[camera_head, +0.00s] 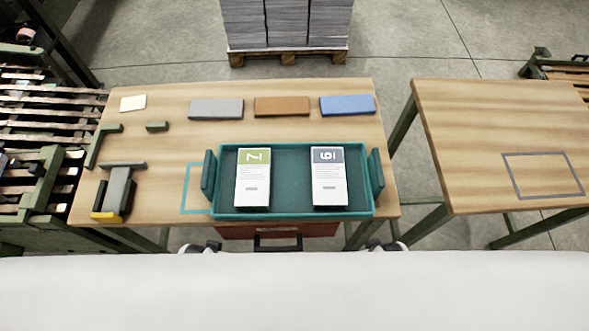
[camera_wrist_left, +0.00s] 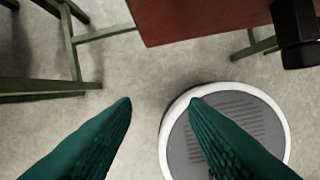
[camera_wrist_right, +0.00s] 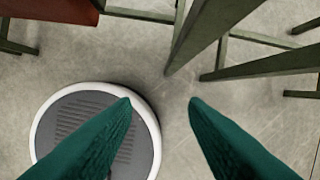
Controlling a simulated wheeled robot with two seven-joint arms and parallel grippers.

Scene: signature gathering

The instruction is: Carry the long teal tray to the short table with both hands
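The long teal tray (camera_head: 290,212) lies on the wooden long table (camera_head: 240,92), near its front edge. It has an upright handle at each end, the left handle (camera_head: 208,175) and the right handle (camera_head: 376,175). My left gripper (camera_wrist_left: 160,101) and right gripper (camera_wrist_right: 160,101) are open and empty over the floor, apart from the tray.
Grey (camera_head: 216,108), brown (camera_head: 282,106) and blue (camera_head: 347,105) blocks lie along the table's back. A dark tool (camera_head: 117,190) stands at its left. A gap separates the tables. A red drawer unit (camera_head: 277,231) hangs under the front edge. A paper stack (camera_head: 287,25) stands behind.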

